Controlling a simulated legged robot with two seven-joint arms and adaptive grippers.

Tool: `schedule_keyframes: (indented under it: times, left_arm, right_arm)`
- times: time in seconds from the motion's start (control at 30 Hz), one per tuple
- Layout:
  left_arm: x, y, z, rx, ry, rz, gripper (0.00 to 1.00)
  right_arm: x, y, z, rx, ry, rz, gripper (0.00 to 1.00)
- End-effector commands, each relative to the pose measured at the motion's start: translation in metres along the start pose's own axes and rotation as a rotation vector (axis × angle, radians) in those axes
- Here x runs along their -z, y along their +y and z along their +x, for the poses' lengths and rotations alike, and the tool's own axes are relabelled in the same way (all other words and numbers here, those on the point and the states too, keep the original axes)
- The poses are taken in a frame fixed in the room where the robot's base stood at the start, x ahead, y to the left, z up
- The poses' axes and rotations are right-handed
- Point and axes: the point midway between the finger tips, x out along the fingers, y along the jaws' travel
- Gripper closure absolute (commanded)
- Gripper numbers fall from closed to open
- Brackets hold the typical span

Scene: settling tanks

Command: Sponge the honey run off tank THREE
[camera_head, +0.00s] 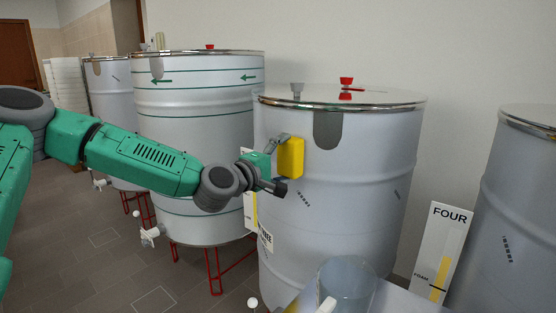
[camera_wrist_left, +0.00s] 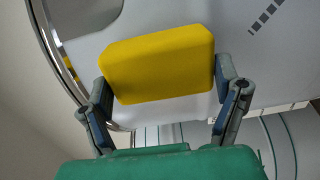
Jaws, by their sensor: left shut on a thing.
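Tank THREE (camera_head: 345,210) is the large pale cylinder in the middle of the head view, with a shiny metal rim and a partly hidden label (camera_head: 265,238). A yellow sponge (camera_head: 291,157) is held upright at the upper left of its wall. It also shows in the wrist view (camera_wrist_left: 158,64), between both fingers. My left gripper (camera_head: 279,160) is shut on the sponge. Whether the sponge touches the wall I cannot tell. A grey rounded patch (camera_head: 327,130) hangs below the rim, right of the sponge. I cannot make out a honey run. My right gripper is not in view.
A green-banded tank (camera_head: 200,95) stands behind on the left, another tank (camera_head: 520,200) on the right. A FOUR sign (camera_head: 441,245) stands between tank THREE and the right tank. A clear container (camera_head: 346,283) stands in front. Tiled floor (camera_head: 110,260) shows at the left.

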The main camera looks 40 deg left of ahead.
Motion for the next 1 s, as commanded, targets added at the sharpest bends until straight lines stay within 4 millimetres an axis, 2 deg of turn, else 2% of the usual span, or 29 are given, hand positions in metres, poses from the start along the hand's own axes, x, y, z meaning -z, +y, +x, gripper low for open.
schedule_keyframes:
  times: [0.2, 0.57, 0.73, 1.0]
  left_arm:
    - [-0.015, -0.001, -0.001, -0.001, 0.0, -0.001, 0.4]
    - [-0.018, -0.017, 0.001, 0.0, 0.001, 0.001, 0.4]
    - [-0.009, -0.015, 0.001, 0.0, 0.004, -0.001, 0.4]
    - [0.016, -0.015, -0.001, -0.002, 0.006, -0.004, 0.4]
  right_arm:
    - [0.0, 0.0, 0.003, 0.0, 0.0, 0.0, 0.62]
    - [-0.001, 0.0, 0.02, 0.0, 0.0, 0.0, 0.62]
    - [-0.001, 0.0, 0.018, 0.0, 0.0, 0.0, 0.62]
    - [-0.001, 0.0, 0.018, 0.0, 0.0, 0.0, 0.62]
